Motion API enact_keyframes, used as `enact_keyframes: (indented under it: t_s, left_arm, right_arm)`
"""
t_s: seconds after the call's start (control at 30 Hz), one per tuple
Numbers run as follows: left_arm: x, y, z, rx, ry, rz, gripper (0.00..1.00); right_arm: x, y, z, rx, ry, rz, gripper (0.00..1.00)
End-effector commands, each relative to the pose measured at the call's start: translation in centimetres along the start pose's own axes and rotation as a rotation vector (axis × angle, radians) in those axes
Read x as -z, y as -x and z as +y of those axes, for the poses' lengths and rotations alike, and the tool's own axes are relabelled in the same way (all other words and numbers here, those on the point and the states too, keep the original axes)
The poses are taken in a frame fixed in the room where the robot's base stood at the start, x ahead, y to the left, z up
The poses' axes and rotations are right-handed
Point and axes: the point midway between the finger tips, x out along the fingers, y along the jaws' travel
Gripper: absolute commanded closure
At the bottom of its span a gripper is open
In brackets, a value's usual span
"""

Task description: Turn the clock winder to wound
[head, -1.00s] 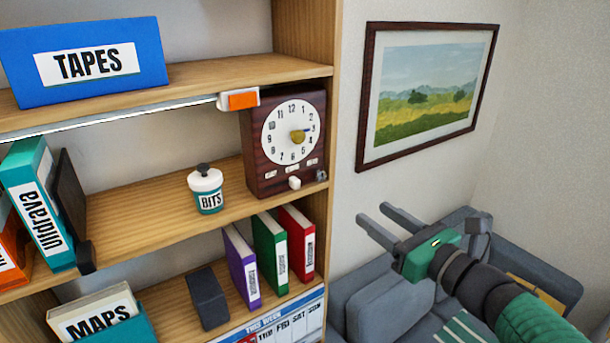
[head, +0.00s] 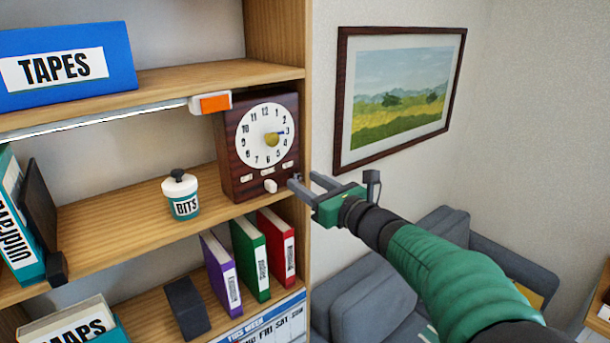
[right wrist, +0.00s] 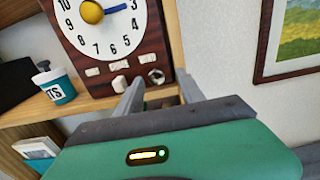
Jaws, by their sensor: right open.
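The dark wooden clock (head: 230,168) stands at the right end of the middle shelf; it also shows in the right wrist view (right wrist: 72,54). Its white dial has a yellow hub and a blue hand pointing near 3. A white knob (head: 270,186) sits low on its front below small labels, pale in the right wrist view (right wrist: 119,84). A small round metal piece (right wrist: 156,76) is right of it. I cannot tell which is the winder. My right gripper (head: 302,179) is open and empty, its fingertips close to the clock's lower right corner. My left gripper is out of view.
The shelf's right side panel (head: 303,130) is close to my right gripper. A BITS jar (head: 182,196) stands left of the clock. An orange-fronted piece (head: 213,103) hangs above it. Binders (head: 250,262) stand on the shelf below. A sofa (head: 370,295) is at lower right.

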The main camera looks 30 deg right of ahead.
Motion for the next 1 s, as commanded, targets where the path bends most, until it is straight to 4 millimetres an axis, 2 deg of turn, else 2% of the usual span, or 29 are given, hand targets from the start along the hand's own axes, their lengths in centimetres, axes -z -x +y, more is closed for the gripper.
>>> enact_keyframes:
  t_s: [0.1, 0.37, 0.7, 1.0]
  left_arm:
    - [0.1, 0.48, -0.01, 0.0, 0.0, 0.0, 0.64]
    - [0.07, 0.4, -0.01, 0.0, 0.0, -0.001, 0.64]
    - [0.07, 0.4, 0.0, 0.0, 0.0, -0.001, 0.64]
    - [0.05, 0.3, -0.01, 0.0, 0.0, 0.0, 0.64]
  right_arm:
    - [-0.07, -0.98, 0.09, 0.0, 0.0, 0.001, 0.54]
    - [0.02, -1.1, 0.0, -0.001, -0.001, -0.002, 0.54]
    - [0.08, -1.19, -0.01, 0.0, -0.001, -0.001, 0.99]
    - [0.16, -1.17, -0.05, 0.001, -0.008, 0.0, 1.0]
